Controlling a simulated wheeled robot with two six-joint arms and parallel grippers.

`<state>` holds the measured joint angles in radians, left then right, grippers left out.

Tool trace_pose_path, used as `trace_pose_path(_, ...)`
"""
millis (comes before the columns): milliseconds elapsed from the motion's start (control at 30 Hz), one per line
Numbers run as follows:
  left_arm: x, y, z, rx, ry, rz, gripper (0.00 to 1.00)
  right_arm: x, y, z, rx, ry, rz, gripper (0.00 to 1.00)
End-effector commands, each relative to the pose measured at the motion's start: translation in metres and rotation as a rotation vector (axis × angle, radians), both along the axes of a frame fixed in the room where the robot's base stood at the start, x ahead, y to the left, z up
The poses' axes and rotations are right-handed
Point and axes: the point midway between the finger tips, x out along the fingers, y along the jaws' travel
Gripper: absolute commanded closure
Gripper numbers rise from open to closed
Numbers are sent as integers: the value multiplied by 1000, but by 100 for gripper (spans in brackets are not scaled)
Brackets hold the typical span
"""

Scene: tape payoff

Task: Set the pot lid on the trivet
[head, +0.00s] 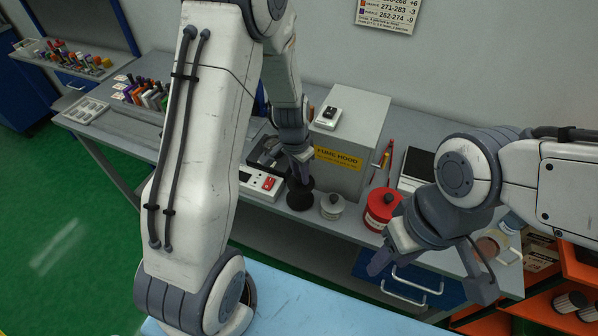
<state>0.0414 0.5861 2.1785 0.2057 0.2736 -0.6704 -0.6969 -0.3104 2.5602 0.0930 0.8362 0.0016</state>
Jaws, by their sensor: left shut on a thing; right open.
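My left gripper (302,178) points down over the bench and is shut on a dark, flared object (300,198). Whether this object touches the bench is hard to tell. A red round container (379,213) with a dark knob on top stands to the right. I cannot tell for certain which of these is the pot lid. A flat tan disc (488,246) at the right end of the bench may be the trivet. My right gripper (430,282) is open and empty in front of the bench.
A grey box labelled fume hood (357,130) stands behind my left gripper. A white device with a red panel (262,184) is to its left. Markers (150,95) and a tray (86,110) lie far left. Orange shelving (545,280) is at right.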

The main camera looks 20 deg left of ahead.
Motion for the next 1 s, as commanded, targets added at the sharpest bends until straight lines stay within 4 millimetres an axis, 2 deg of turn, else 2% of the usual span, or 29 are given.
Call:
trace_pose_path(533,-1,2,-55,0,0,6,100,0,0,-46,0,0,2,50)
trace_pose_path(1000,-1,2,-59,1,1,6,100,0,0,-50,0,0,2,50)
